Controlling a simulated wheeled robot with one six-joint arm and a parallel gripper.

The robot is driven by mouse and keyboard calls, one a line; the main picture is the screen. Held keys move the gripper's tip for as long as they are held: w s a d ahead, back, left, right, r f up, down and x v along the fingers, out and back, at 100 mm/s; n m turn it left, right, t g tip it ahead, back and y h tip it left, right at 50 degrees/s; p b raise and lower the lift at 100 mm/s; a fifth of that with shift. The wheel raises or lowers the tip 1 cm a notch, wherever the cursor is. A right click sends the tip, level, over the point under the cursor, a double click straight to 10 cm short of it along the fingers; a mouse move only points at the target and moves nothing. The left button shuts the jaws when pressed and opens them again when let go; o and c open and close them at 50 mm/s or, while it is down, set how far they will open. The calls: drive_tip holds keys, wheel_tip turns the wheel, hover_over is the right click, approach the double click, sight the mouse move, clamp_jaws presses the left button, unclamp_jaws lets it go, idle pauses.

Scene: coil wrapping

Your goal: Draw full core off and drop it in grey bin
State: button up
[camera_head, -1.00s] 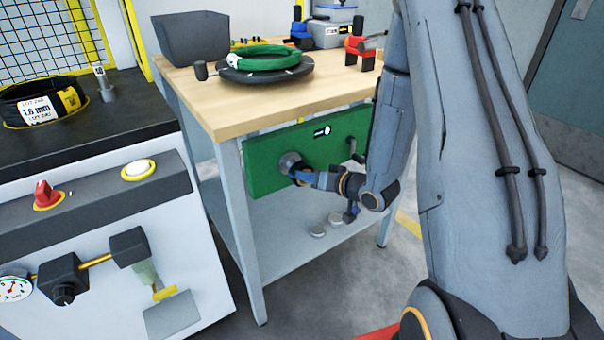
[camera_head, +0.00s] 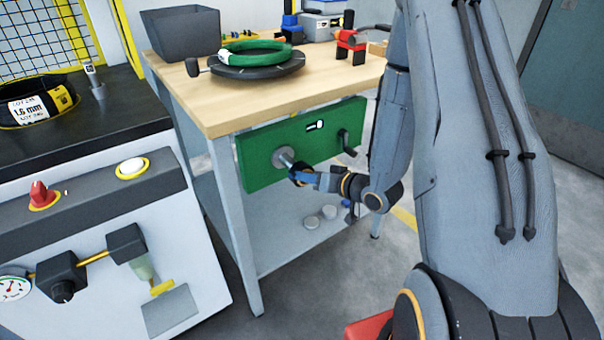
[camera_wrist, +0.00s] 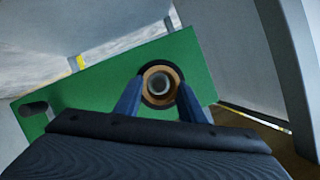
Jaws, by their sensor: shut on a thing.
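The core (camera_wrist: 160,69) shows end-on in the wrist view as a tan and dark ring with a grey round centre. My gripper (camera_wrist: 160,90) is shut on it, one blue finger on each side. In the head view my gripper (camera_head: 300,173) is just in front of the green panel (camera_head: 240,172) on the bench front. A grey spindle (camera_head: 284,157) shows between the panel and my gripper. The core is small and dark there; I cannot tell whether it is clear of the spindle. The grey bin (camera_head: 180,34) stands on the bench top at the back left.
The wooden bench top (camera_head: 225,115) carries a green coil (camera_head: 262,47) on a black disc, right of the bin. A dark crank handle (camera_head: 347,143) juts from the panel. A machine console (camera_head: 95,200) with knobs stands at the left.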

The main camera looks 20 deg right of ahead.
drive_tip(key=shift+s+d+p, duration=0.25)
drive_tip(key=shift+s+p, duration=0.05)
drive_tip(key=shift+s, duration=0.5)
